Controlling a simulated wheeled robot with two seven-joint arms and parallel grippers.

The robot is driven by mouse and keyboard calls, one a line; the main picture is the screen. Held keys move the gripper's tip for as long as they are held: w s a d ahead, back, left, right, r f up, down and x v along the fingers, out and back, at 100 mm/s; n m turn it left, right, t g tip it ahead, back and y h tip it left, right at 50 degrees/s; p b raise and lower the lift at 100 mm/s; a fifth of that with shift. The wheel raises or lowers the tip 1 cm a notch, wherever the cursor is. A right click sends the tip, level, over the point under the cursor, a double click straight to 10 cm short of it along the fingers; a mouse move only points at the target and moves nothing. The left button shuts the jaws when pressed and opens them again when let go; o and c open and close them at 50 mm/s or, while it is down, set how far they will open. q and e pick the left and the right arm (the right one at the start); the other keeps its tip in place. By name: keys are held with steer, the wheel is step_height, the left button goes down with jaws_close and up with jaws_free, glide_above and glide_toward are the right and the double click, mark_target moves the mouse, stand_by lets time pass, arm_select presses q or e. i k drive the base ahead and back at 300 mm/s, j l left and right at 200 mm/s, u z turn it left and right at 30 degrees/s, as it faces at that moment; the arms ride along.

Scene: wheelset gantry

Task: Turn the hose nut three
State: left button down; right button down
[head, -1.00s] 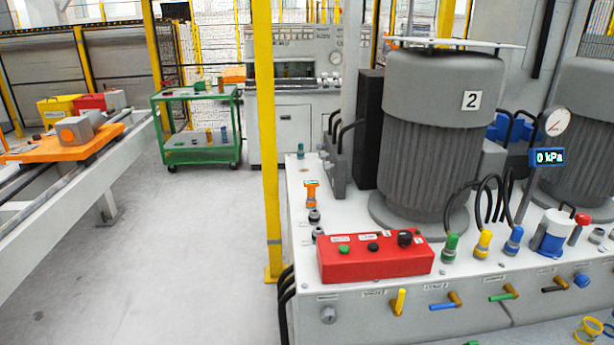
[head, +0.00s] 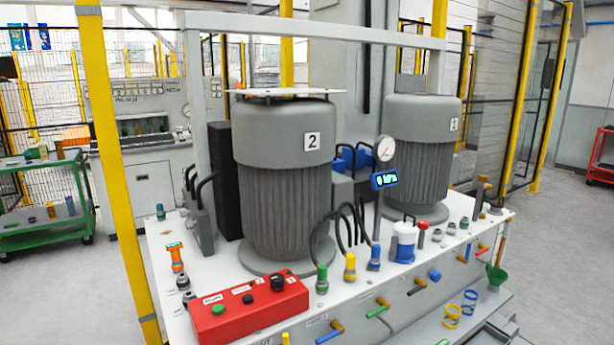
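Three black hoses (head: 340,225) arch down to coloured fittings on the white bench top. The fittings are a green one (head: 321,278), a yellow one (head: 350,267) and a blue one (head: 374,257), standing upright in a row in front of the grey ribbed motor marked 2 (head: 285,180). I cannot read any numbers on them, so I cannot tell which is nut three. A round gauge (head: 385,148) with a blue digital display (head: 385,179) stands on a post behind them. Neither of my grippers is in view.
A red control box (head: 248,308) sits at the bench's front left. A blue-and-white canister (head: 404,241) stands right of the fittings. Coloured valve handles line the bench's front edge (head: 377,308). A yellow post (head: 118,180) stands at left. Floor is open at right (head: 560,260).

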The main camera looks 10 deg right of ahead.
mark_target(178, 202)
steer(key=j, duration=0.9)
steer(key=i+j+z, duration=0.15)
steer(key=j, duration=0.3)
steer(key=i+j+z, duration=0.15)
steer(key=j, duration=0.25)
steer(key=i+j+z, duration=0.15)
steer(key=j, duration=0.35)
steer(key=i+j+z, duration=0.15)
steer(key=j, duration=0.3)
steer(key=j+z, duration=0.15)
steer(key=j, duration=0.35)
steer(key=i+j+z, duration=0.1)
steer(key=j, duration=0.25)
steer(key=i+j+z, duration=0.15)
steer(key=i+j, duration=0.15)
steer(key=i+j+z, duration=0.1)
steer(key=j, duration=0.35)
steer(key=i+j+z, duration=0.1)
steer(key=j, duration=0.3)
steer(key=i+j+z, duration=0.1)
steer(key=j, duration=0.3)
steer(key=i+j+z, duration=0.15)
steer(key=j, duration=0.3)
steer(key=i+j+z, duration=0.1)
steer(key=j, duration=0.3)
steer(key=i, duration=0.1)
